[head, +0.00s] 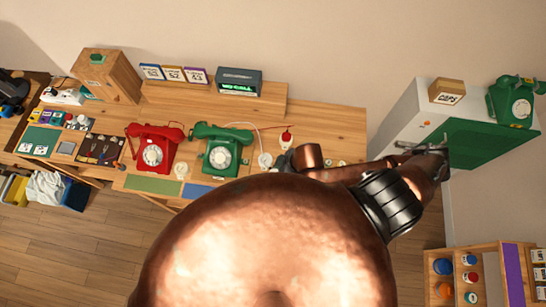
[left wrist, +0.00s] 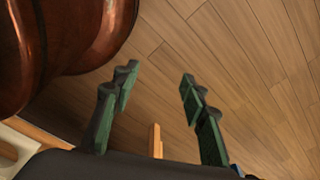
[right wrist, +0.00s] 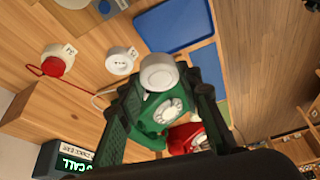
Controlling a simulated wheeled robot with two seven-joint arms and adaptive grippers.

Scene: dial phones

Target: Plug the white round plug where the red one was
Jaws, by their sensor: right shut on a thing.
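My right gripper is shut on a white round plug (right wrist: 157,72), held at its fingertips above the bench in the right wrist view. Left of the plug, a white round socket (right wrist: 120,60) shows small dark holes and nothing in it. Further left, a red plug (right wrist: 52,67) sits at another white socket (right wrist: 58,53), with a red cord. The red plug also shows in the head view (head: 286,134). The green phone (head: 221,148) and red phone (head: 153,148) stand to the left. My left gripper (left wrist: 152,84) is open and empty over the floor.
My own arm hides part of the bench front.

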